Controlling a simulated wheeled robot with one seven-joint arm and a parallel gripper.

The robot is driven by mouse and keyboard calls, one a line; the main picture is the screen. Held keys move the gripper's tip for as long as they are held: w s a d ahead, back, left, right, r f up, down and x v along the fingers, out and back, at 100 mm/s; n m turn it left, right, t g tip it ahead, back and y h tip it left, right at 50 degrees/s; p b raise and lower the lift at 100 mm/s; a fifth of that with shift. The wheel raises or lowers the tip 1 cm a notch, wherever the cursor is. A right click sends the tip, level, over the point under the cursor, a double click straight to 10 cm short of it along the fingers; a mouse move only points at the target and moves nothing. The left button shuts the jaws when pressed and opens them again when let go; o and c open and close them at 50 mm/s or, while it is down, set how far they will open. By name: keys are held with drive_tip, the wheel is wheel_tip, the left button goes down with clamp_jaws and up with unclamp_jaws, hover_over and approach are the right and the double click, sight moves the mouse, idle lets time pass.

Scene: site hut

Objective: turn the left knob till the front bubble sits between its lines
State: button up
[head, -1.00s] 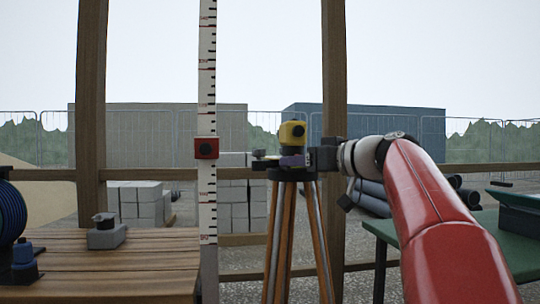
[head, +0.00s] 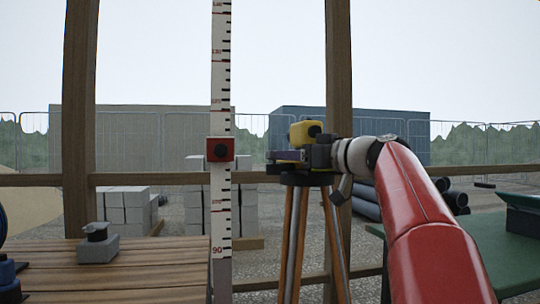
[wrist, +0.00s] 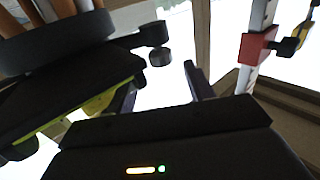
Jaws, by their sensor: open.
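The yellow levelling instrument (head: 305,132) stands on a wooden-legged tripod (head: 296,235) in the head view. My gripper (head: 288,156) comes in from the right at the height of its base and overlaps it. In the wrist view my gripper (wrist: 160,82) is open, with its two dark fingers apart and nothing between them. A dark round knob (wrist: 160,57) on a short black arm shows just beyond the fingertips, in line with the gap and apart from them. The dark tripod head (wrist: 60,42) is at upper left. I can make out no bubble or lines.
A red target (head: 220,150) is clamped on the upright measuring staff (head: 222,200) left of the tripod; it also shows in the wrist view (wrist: 254,47). A wooden table (head: 130,265) is at lower left, a green table (head: 500,250) at right. Posts and a rail stand behind.

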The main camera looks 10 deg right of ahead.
sight(273, 154)
drive_tip(key=p+x, duration=0.1)
drive_tip(key=x, duration=0.6)
drive_tip(key=shift+p, duration=0.4)
drive_tip(key=shift+c, duration=0.4)
drive_tip(key=c, duration=0.9)
drive_tip(key=shift+o, duration=0.2)
drive_tip(key=shift+f, duration=0.1)
drive_tip(key=shift+s+h+b, duration=0.1)
drive_tip(key=shift+h+b, duration=0.2)
drive_tip(key=shift+a+m+t+h+b, duration=0.1)
drive_tip(key=shift+m+t+h+b, duration=0.4)
drive_tip(key=shift+m+h, duration=0.2)
drive_tip(key=shift+a+m+t+h, duration=0.1)
drive_tip(key=shift+m+t+h, duration=0.5)
drive_tip(key=shift+h, duration=0.4)
drive_tip(key=shift+r+m+t+h+p, duration=0.2)
drive_tip(key=shift+m+t+h+p, duration=0.2)
drive_tip(key=shift+m+h+p, duration=1.05)
drive_tip(key=shift+f+m+h, duration=0.15)
drive_tip(key=shift+m+h, duration=0.1)
drive_tip(key=shift+h, duration=0.7)
